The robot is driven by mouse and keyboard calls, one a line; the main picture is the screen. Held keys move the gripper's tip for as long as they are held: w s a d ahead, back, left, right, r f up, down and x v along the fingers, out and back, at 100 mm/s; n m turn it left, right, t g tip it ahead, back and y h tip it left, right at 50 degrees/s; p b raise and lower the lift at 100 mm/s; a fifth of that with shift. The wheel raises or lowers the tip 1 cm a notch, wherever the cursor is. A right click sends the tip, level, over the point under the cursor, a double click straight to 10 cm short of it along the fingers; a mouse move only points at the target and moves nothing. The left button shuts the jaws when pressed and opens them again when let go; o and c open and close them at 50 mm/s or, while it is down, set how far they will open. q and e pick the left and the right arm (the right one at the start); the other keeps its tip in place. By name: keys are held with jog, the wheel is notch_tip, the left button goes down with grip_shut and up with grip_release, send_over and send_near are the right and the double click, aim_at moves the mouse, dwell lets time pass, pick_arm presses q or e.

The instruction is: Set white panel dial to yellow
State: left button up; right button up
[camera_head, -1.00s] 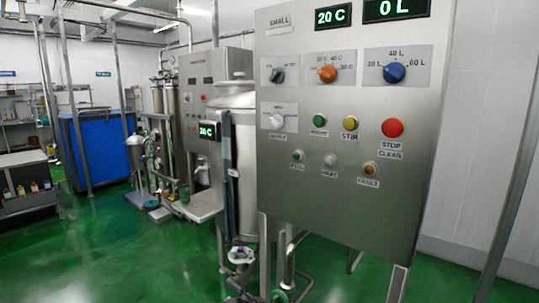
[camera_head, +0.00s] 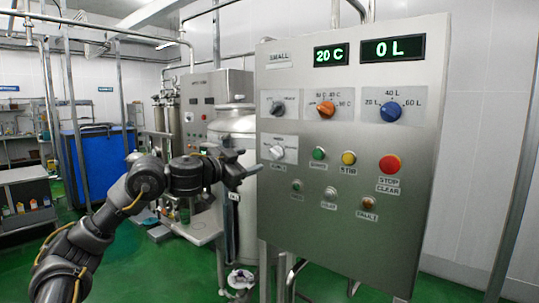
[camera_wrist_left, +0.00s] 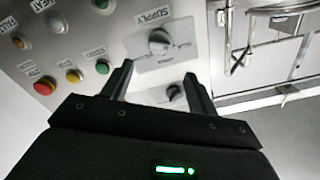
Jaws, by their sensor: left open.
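The white dial (camera_head: 277,152) sits on a pale label plate at the lower left of the steel control panel (camera_head: 290,220). In the left wrist view the same dial (camera_wrist_left: 159,41) shows on a plate marked SUPPLY. Its position labels are too small to read. My left gripper (camera_head: 252,172) is just left of the panel, near the white dial and below it. In the left wrist view my left gripper (camera_wrist_left: 158,72) is open and empty. Its fingers point toward the white dial and appear apart from it. My right gripper is not in view.
A black dial (camera_head: 277,108), an orange dial (camera_head: 326,109) and a blue dial (camera_head: 390,111) are above. Green (camera_head: 318,154), yellow (camera_head: 348,158) and red (camera_head: 389,164) buttons are to the right. A steel tank (camera_head: 235,130) stands behind the panel's left edge.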

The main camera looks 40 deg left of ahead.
aim_at(273, 154)
pick_arm(q)
jog(key=w+p, duration=0.3)
jog(key=w, duration=0.5)
jog(key=shift+w+r, duration=0.1)
jog(key=shift+w, duration=0.3)
jog(key=shift+w+p, duration=0.5)
jog(key=shift+w, duration=0.3)
jog(key=c, duration=1)
